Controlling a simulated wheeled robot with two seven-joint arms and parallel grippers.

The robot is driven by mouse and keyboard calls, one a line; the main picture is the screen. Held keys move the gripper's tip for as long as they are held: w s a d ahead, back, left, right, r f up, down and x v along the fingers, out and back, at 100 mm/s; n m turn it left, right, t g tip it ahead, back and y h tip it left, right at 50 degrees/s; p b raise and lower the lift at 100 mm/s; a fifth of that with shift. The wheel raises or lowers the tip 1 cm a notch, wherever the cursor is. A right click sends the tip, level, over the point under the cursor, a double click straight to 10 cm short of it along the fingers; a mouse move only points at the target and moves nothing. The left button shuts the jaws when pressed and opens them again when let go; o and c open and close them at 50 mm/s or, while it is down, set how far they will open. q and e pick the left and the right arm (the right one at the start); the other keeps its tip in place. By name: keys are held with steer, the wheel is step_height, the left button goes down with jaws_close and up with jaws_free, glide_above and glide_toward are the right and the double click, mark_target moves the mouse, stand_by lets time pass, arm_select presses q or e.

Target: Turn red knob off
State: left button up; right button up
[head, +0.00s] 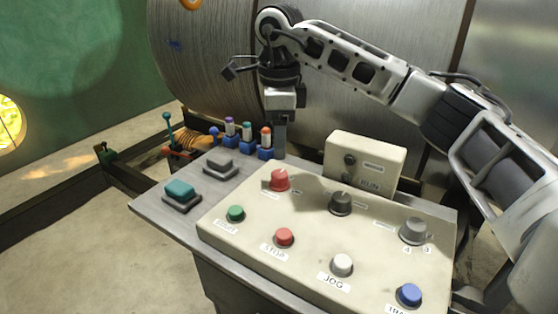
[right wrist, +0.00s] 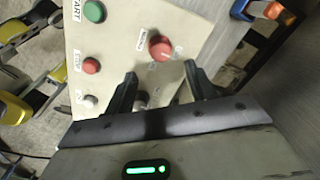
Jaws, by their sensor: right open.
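The red knob (head: 279,181) sits at the upper left of the cream control panel (head: 320,235). It also shows in the right wrist view (right wrist: 160,47), ahead of and roughly between the fingertips. My right gripper (head: 279,150) points down behind the knob in the head view, apart from it. In the right wrist view its two dark fingers (right wrist: 160,72) are spread with nothing held. A white pointer mark on the knob is too small to read surely. My left gripper is not in view.
The panel also bears a dark knob (head: 341,202), a grey knob (head: 414,231), a red STOP button (head: 284,237) and green, white and blue buttons. Small levers with coloured tops (head: 247,136) stand behind the panel. A cream RUN box (head: 364,163) rises at the back.

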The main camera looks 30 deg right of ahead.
step_height(320, 180, up, 7)
steer(key=shift+r, duration=0.15)
steer(key=shift+s+p, duration=0.1)
steer(key=shift+p, duration=0.2)
